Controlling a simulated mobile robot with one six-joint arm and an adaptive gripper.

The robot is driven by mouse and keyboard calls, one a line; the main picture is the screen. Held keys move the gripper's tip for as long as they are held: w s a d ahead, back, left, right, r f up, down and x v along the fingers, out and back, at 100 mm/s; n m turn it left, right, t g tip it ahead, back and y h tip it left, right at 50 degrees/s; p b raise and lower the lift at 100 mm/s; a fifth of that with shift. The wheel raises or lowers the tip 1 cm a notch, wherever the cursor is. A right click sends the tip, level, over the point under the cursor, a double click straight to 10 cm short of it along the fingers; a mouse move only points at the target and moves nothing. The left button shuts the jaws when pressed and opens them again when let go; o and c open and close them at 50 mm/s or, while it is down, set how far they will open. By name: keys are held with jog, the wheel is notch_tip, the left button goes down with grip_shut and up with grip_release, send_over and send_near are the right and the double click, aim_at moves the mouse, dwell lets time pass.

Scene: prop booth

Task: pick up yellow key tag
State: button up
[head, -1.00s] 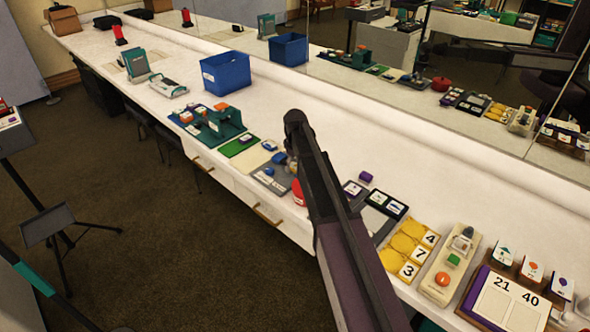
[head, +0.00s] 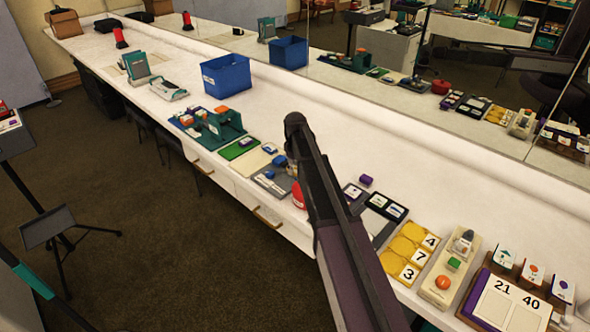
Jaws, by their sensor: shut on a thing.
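I cannot make out a separate yellow key tag. The clearest yellow thing is a set of yellow pieces (head: 401,246) at the right front of the bench, beside white tiles marked 4, 7 and 3. My dark arm reaches up from the bottom edge and ends in a rounded joint left of the picture's middle. My gripper does not show; the arm hides the bench behind it and whatever is there.
A long white bench (head: 330,130) runs along a mirror. It holds a blue bin (head: 226,75), a green stand (head: 222,124), a red round thing (head: 298,195) beside my arm, a beige button box (head: 447,270) and a number board (head: 503,297). The bench's back strip is clear.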

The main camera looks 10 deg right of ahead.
aim_at(295, 169)
jog(key=shift+r, duration=0.15)
notch_tip(295, 169, up, 10)
jog(key=p, duration=1)
jog(key=shift+s+f, duration=0.1)
jog(key=shift+f, duration=0.1)
dwell(0.4)
